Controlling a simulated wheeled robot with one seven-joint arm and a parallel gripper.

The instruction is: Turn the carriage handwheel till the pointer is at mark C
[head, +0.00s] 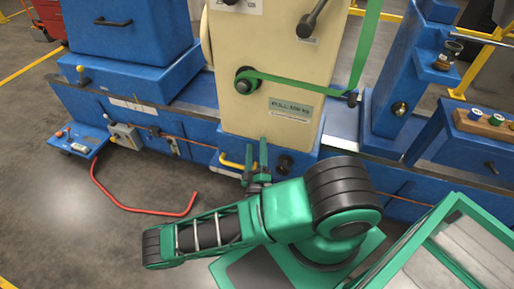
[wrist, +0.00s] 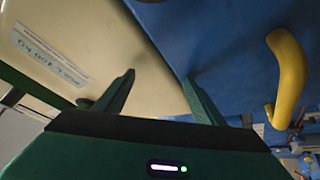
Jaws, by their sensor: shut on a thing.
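My gripper (head: 257,158) is low on the front of the cream carriage column (head: 268,60), at the blue base. In the wrist view its two green fingers (wrist: 158,95) stand apart, pointing at the seam of cream and blue panels. I cannot make out the pointer or mark C.
A green belt (head: 300,84) runs across the column to the right. A blue stand (head: 400,85) is on the right and a blue block (head: 125,30) on the left. A red hose (head: 140,209) lies on the floor at left. A green-framed cart (head: 415,245) is at lower right.

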